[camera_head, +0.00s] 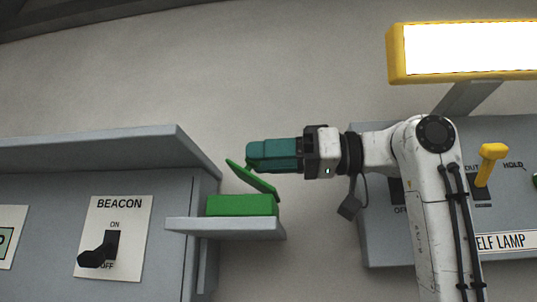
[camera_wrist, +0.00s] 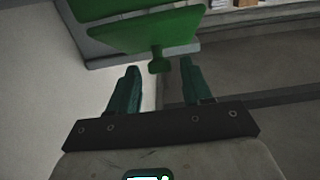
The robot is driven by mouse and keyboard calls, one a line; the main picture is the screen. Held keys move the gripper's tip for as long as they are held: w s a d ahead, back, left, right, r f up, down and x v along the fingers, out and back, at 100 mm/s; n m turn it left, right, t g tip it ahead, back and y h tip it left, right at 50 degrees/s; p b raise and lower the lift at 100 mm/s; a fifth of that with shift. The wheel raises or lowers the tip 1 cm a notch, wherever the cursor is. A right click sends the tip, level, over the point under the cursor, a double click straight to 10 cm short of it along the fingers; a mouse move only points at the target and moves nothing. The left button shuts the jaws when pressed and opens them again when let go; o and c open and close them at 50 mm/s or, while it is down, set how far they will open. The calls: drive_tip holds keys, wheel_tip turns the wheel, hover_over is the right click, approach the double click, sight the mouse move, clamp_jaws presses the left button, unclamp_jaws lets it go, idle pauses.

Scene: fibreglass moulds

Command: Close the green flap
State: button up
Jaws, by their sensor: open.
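A green box (camera_head: 243,206) sits on a small grey shelf (camera_head: 225,228). Its green flap (camera_head: 252,178) stands partly open, tilted up, with its raised edge toward the upper left. My gripper (camera_head: 249,157) is level, with its teal fingers just above and right of the flap; I cannot tell if they touch it. In the wrist view the flap (camera_wrist: 150,30) is ahead of the fingers, and a green knob (camera_wrist: 158,64) on its edge lies between the two open fingertips. The box (camera_wrist: 93,8) shows behind the flap there.
A grey panel with a BEACON switch (camera_head: 108,246) stands left of the shelf. A panel with a yellow lever (camera_head: 490,163) and a lit yellow-framed lamp (camera_head: 465,50) are at the right. The wall above the flap is clear.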

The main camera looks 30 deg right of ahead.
clamp_jaws()
idle(0.3)
drive_tip(key=shift+a, duration=0.15)
